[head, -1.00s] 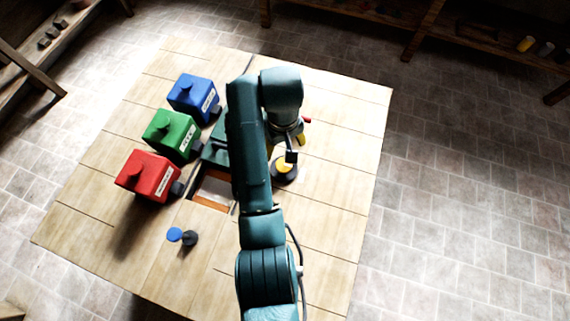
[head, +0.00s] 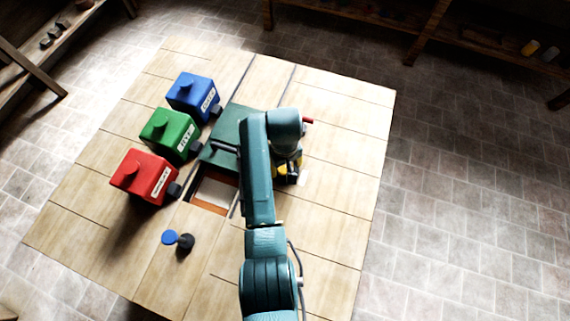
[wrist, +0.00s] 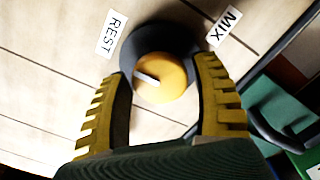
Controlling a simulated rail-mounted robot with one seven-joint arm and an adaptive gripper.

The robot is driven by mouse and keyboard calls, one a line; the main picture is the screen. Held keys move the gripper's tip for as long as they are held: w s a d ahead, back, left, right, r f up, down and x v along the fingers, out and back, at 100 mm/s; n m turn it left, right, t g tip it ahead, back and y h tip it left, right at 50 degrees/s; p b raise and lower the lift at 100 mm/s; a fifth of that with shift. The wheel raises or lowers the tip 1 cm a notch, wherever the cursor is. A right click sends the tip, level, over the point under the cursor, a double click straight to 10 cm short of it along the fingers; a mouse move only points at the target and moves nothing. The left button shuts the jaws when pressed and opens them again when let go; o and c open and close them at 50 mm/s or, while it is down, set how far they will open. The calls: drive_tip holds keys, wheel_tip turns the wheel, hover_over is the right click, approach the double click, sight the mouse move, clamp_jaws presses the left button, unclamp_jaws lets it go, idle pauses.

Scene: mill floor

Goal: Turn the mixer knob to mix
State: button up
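The mixer knob (wrist: 165,78) is a round yellow cap on a black base (wrist: 130,55), seen in the wrist view. Its white pointer mark lies to the left, on the side of the REST label (wrist: 111,33). The MIX label (wrist: 224,26) is at the upper right. In the head view, my gripper (head: 288,171) is down at the knob, which my arm and fingers mostly hide.
Blue (head: 190,92), green (head: 166,130) and red (head: 142,173) labelled hoppers line the table's left. A blue-and-black knob (head: 170,237) is at the front. The table's right side is clear.

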drive_tip(key=c, duration=0.8)
drive_tip(key=shift+m+p, duration=0.4)
drive_tip(key=m+p, duration=0.2)
drive_tip(key=m, duration=0.1)
drive_tip(key=shift+s+m+p, duration=0.1)
drive_tip(key=shift+m+p, duration=0.2)
drive_tip(key=shift+p, duration=0.05)
drive_tip(key=m+p, duration=0.2)
drive_tip(key=m, duration=0.3)
drive_tip(key=shift+f, duration=0.1)
drive_tip(key=m, duration=0.4)
drive_tip(key=shift+p, duration=0.3)
drive_tip(key=m, duration=0.3)
drive_tip(key=shift+f+m, duration=0.1)
drive_tip(key=shift+m, duration=0.3)
drive_tip(key=m+p, duration=0.1)
drive_tip(key=m, duration=0.5)
drive_tip(key=shift+f+m, duration=0.1)
drive_tip(key=shift+m, duration=0.2)
